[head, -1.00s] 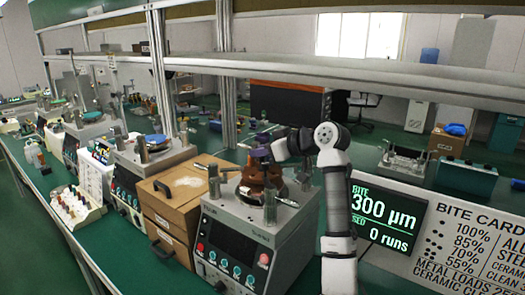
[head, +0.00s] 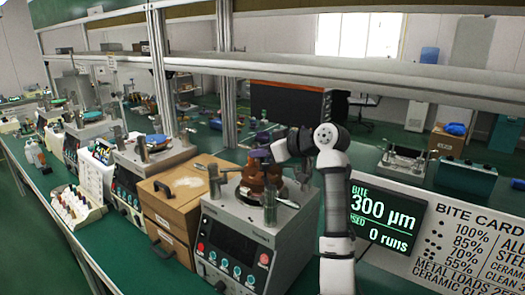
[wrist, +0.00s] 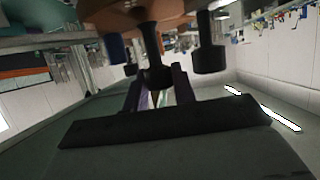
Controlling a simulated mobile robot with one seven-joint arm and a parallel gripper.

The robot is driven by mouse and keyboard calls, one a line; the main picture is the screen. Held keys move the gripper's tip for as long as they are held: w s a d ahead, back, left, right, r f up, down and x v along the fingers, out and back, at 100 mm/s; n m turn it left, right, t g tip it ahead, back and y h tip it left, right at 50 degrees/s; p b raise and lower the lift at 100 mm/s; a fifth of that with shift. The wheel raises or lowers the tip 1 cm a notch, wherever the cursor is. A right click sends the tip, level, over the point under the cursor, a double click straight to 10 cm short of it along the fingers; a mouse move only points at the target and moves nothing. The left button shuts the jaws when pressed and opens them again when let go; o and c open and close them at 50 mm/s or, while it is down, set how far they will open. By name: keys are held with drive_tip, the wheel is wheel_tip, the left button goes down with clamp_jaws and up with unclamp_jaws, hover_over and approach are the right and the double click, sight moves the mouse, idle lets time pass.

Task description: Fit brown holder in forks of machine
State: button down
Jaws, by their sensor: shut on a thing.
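The brown holder (head: 256,186) is over the round plate on top of the near machine (head: 240,238), between its upright metal posts. My gripper (head: 262,153) is above the holder, its jaws shut on the holder's dark upright stem. In the wrist view the purple fingers of my gripper (wrist: 160,88) close around the dark stem (wrist: 152,62), with the holder's brown underside or disc (wrist: 105,24) at the top edge. One post (head: 270,203) stands in front of the holder and another (head: 215,184) to its left. Whether the holder touches the plate or the forks cannot be told.
A wooden drawer box (head: 180,192) stands close left of the machine. A display reading 300 µm (head: 388,218) stands to the right of my arm. More machines line the bench to the left, and a shelf rail (head: 380,75) runs across above.

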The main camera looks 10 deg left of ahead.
drive_tip(key=shift+f+b, duration=0.65)
drive_tip(key=shift+f, duration=0.45)
drive_tip(key=c, duration=1.1)
unclamp_jaws()
drive_tip(key=shift+o, duration=0.2)
drive_tip(key=shift+f, duration=0.1)
drive_tip(key=b+v, duration=0.4)
drive_tip(key=v, duration=1)
